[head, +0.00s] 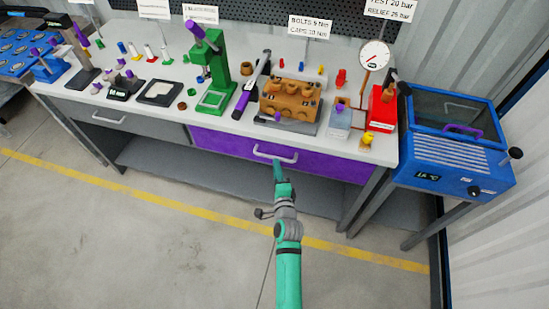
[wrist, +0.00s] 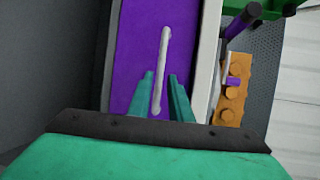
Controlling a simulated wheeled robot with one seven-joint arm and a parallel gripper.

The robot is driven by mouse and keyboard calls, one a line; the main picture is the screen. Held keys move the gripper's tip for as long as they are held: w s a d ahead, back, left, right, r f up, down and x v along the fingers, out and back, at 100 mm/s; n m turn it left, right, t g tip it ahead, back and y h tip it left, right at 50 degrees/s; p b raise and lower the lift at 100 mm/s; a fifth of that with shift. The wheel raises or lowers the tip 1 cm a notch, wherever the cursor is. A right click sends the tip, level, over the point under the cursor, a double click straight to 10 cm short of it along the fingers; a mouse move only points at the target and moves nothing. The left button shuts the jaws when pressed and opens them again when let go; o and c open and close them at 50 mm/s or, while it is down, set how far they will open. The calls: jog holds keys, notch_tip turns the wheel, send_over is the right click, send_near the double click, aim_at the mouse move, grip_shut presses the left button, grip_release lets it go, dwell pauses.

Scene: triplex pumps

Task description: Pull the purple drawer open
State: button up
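The purple drawer (head: 225,146) is in the bench front, right of a grey drawer, and looks closed. Its pale bar handle (head: 275,155) runs across the front. My gripper (head: 277,165) is at the handle in the head view. In the wrist view, the purple drawer front (wrist: 137,50) fills the middle, and the handle (wrist: 162,70) runs lengthwise between the two teal fingers of my gripper (wrist: 166,92). The fingers are apart, one on each side of the handle, with gaps showing. I cannot tell how deep they reach around it.
The white benchtop (head: 225,125) above carries a green press (head: 215,75), an orange pump block (head: 290,100) and a red unit (head: 382,108). A grey drawer (head: 110,117) is left. A lower shelf (head: 200,175) lies below. The floor in front is clear.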

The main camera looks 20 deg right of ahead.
aim_at(275, 157)
jog(key=shift+x, duration=3)
grip_shut()
